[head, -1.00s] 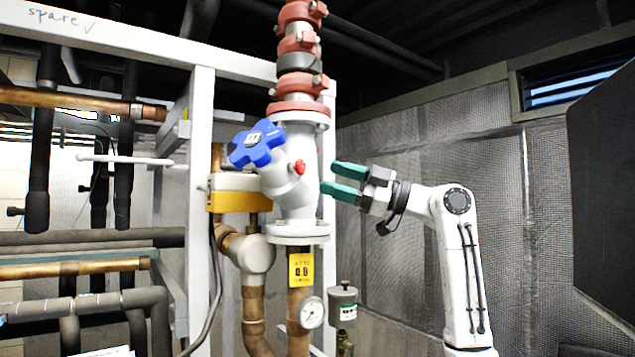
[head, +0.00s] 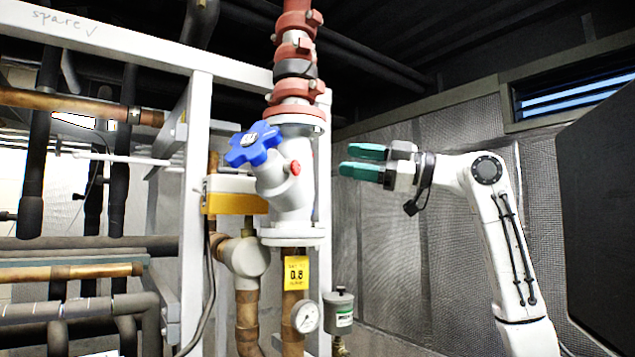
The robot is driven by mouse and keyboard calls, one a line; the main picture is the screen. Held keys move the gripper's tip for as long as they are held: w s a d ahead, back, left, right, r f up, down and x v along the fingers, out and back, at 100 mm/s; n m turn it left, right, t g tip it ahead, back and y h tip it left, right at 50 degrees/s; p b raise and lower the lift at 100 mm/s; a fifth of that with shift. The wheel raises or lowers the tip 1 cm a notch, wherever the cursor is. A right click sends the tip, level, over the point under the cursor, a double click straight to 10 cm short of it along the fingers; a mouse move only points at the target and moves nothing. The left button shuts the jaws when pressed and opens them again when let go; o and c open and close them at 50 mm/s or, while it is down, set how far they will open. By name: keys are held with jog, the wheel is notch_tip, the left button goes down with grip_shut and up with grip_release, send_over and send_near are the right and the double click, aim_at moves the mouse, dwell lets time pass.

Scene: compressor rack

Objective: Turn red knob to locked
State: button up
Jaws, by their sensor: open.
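The small red knob (head: 295,168) sits on the right side of the white valve body (head: 292,205), below the red pipe couplings. A blue star-shaped handwheel (head: 254,144) is on the valve's upper left. My gripper (head: 364,162) is to the right of the valve, with its teal fingers pointing left toward the red knob, roughly at its height. The two fingers are apart, with nothing between them. A clear gap shows between the fingertips and the knob in the picture. Any marking of the knob's position is too small to read.
A white frame post (head: 197,200) stands left of the valve. A yellow box (head: 236,194) sits behind it. A pressure gauge (head: 306,317) and a grey canister (head: 338,308) are below. A dark panel (head: 600,190) is at far right. Free space lies between valve and wall.

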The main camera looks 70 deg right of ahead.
aim_at(298, 167)
jog(key=w+m+h, duration=0.1)
jog(key=w, duration=0.2)
jog(key=w+g+h, duration=0.1)
jog(key=w, duration=0.3)
jog(key=w+m+g+h+b, duration=0.1)
jog(key=w, duration=0.2)
jog(key=shift+w+a+f+m+h, duration=0.2)
jog(key=shift+w+f+m+h, duration=0.1)
jog(key=shift+w+h, duration=0.1)
jog(key=shift+c, duration=0.4)
jog(key=c, duration=1)
jog(key=shift+o, duration=0.2)
